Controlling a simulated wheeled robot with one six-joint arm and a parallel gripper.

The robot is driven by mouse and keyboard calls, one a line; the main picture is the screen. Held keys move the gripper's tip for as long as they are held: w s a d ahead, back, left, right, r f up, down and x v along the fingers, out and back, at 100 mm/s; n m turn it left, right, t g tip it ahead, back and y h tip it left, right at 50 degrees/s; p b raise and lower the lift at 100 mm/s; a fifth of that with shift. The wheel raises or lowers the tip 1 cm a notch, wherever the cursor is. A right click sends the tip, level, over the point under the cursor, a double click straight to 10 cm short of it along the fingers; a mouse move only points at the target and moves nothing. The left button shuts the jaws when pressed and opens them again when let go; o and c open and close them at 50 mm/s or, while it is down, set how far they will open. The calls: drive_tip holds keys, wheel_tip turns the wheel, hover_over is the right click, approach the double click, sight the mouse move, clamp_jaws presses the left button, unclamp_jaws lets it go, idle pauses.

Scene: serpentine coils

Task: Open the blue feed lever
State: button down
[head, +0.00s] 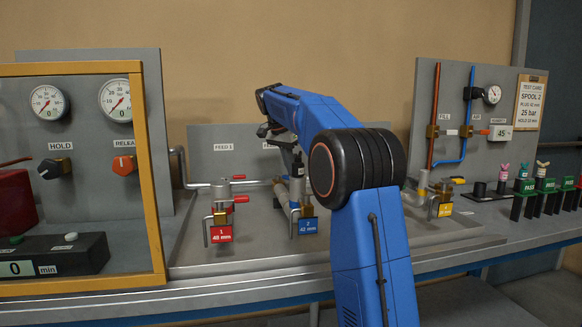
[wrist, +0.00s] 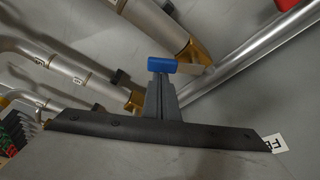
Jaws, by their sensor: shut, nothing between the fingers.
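The blue feed lever (wrist: 162,64) shows in the wrist view as a short blue grip with a pale stub, beside a brass fitting on a silver pipe. My gripper (wrist: 161,78) is shut and empty, its fingertips right at the blue grip. I cannot tell whether they touch it. In the head view my gripper (head: 297,168) is over the middle feed pipe, with the blue "2, 42 mm" tag (head: 308,227) below it. The blue lever cannot be made out there, near my arm.
Feed 1 with red handles (head: 239,199) and a red tag (head: 221,234) stands to the left. In the wrist view a long silver pipe (wrist: 245,58) runs close by on the right.

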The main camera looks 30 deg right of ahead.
drive_tip(key=shift+s+a+m+g, duration=0.15)
drive_tip(key=shift+a+m+g, duration=0.25)
drive_tip(key=shift+m, duration=0.6)
drive_tip(key=shift+s+a, duration=0.25)
drive_tip(key=shift+a, duration=0.9)
drive_tip(key=shift+d, duration=0.1)
drive_tip(key=s+d, duration=0.1)
drive_tip(key=d, duration=0.2)
wheel_tip(320, 180, up, 9)
hover_over(287, 177)
drive_tip(key=shift+w+d+r, duration=0.15)
drive_tip(key=shift+r, duration=0.05)
